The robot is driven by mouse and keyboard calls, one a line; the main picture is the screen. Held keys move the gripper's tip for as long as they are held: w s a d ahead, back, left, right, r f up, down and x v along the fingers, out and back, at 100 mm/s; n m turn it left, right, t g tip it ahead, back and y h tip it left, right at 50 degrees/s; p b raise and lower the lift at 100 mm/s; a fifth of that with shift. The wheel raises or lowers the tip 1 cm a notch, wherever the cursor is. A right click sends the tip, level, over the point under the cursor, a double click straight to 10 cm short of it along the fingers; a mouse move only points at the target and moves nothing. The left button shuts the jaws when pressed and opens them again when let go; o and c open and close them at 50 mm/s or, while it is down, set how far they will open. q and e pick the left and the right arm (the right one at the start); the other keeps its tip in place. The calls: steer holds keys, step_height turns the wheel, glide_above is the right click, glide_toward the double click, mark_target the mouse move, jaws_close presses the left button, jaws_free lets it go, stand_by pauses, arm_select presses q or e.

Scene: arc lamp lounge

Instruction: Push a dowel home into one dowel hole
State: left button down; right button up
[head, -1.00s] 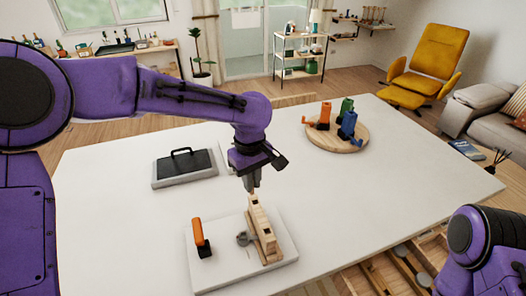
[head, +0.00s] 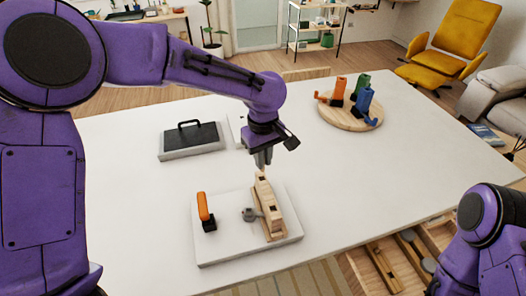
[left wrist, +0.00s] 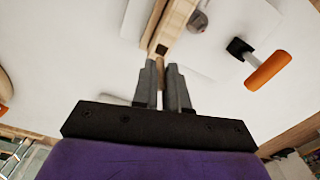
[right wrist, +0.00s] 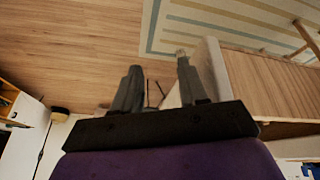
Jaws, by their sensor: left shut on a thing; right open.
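A pale wooden block (head: 270,212) with dark holes in its top stands on a white board (head: 225,252) on the table. My left gripper (head: 263,164) is above the block's far end, pointing down, shut on a small wooden dowel. The dowel (left wrist: 160,70) shows between the fingers in the left wrist view, close to a dark square opening in the block (left wrist: 175,28). I cannot tell whether its lower end is inside a hole. My right gripper (right wrist: 157,85) is open and empty, away from the board; the head view shows only its arm.
An open drawer (head: 385,270) is at front right.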

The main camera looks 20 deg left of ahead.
arm_select(q)
steer(key=shift+s+f, duration=0.3)
steer(key=shift+f, duration=0.4)
steer(key=shift+w+f, duration=0.2)
steer(key=shift+f, duration=0.2)
steer(key=shift+s+r, duration=0.1)
steer(key=shift+p, duration=0.5)
stand_by(0.3)
steer(key=shift+f, duration=1.55)
stand_by(0.4)
